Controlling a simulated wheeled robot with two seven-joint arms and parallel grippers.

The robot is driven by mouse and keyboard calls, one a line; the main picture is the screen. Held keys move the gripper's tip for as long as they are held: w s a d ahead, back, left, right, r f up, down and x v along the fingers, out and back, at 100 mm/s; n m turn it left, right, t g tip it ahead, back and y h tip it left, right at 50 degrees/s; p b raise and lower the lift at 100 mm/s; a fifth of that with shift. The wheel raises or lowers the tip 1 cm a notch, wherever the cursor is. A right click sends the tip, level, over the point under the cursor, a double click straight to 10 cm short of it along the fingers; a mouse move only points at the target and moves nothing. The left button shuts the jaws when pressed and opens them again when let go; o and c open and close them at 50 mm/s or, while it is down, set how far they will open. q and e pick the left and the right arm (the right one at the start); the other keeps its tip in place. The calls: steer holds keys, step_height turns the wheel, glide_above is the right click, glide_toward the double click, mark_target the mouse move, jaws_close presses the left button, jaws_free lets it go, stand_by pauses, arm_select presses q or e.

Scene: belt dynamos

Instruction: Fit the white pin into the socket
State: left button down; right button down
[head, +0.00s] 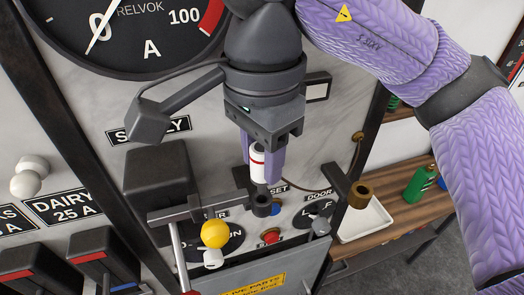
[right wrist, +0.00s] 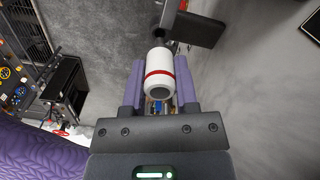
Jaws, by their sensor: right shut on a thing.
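My right gripper (head: 262,172) comes down from the top of the head view, its purple fingers shut on the white pin (head: 257,160). The pin is a white cylinder with a red band and points down. It also shows between the fingers in the right wrist view (right wrist: 160,72). A dark round socket (head: 261,206) on a grey bracket sits just below the pin in the head view. The pin's lower end is close to the socket mouth; I cannot tell if it has entered. My left gripper is not in view.
A white tray (head: 372,226) and green bottle (head: 420,184) are on the shelf.

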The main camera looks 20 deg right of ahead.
mark_target(262, 177)
steer(key=shift+f+b, duration=1.65)
steer(key=shift+f, duration=0.05)
steer(key=shift+c, duration=1.5)
jaws_free()
steer(key=shift+r, duration=0.1)
step_height(262, 177, up, 10)
steer(key=shift+p, duration=0.85)
